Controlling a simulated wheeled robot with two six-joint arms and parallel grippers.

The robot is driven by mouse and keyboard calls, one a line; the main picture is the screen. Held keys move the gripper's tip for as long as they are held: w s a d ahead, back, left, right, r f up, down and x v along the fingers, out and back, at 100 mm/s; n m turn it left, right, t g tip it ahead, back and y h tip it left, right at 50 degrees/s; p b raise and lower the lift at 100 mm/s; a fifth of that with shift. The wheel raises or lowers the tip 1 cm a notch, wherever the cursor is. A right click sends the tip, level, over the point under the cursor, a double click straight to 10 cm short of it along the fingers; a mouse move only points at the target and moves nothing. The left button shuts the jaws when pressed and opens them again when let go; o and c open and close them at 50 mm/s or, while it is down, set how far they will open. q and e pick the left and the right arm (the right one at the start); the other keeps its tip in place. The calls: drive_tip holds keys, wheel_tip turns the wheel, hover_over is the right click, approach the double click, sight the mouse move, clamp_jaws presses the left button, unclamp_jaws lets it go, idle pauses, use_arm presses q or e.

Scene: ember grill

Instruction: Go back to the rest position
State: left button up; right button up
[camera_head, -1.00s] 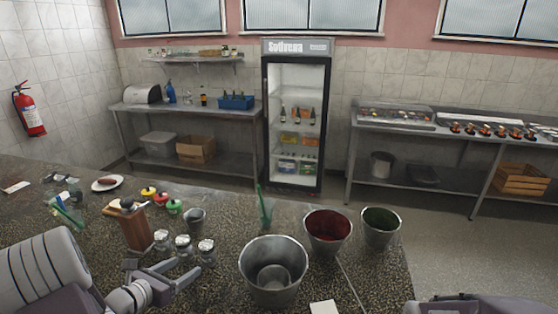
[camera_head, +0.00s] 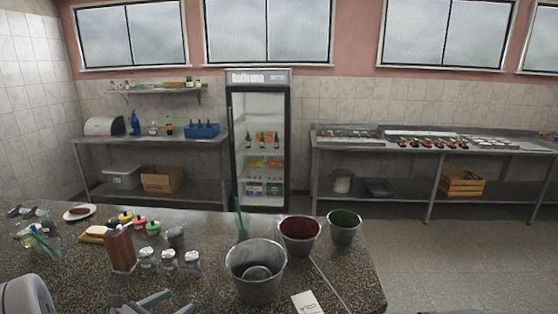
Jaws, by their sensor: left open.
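My left gripper (camera_head: 152,302) is at the bottom of the head view, over the near part of the speckled counter (camera_head: 207,283). Its two fingers are spread with nothing between them. It is just in front of several small shakers (camera_head: 169,260) and left of a large metal bucket (camera_head: 240,262). Part of my left arm shows at the bottom left corner. My right gripper is not in view.
On the counter stand a wooden block (camera_head: 120,250), a red-lined bucket (camera_head: 300,232), a green-lined bucket (camera_head: 344,225) and a plate with a sausage (camera_head: 79,212). A fridge (camera_head: 259,140) and steel tables are along the back wall. Floor is open at the right.

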use_arm(q)
drive_tip(key=s+d+m+g+h, duration=0.2)
drive_tip(key=s+d+m+g, duration=0.3)
drive_tip(key=d, duration=0.5)
drive_tip(key=s+d+m+g+h, duration=0.25)
drive_tip(key=s+d+m, duration=0.35)
drive_tip(key=d, duration=0.4)
drive_tip(key=s+a+f+m+g+y, duration=0.45)
drive_tip(key=s+f+m+y, duration=0.2)
drive_tip(key=s+m, duration=0.55)
drive_tip(key=w+a+m+y, duration=0.3)
drive_tip(key=w+a+m, duration=0.1)
drive_tip(key=a+m, duration=0.2)
drive_tip(key=shift+w+f+m+t+y, duration=0.3)
drive_tip(key=shift+w+f+m+t, duration=0.1)
drive_tip(key=shift+m, duration=0.1)
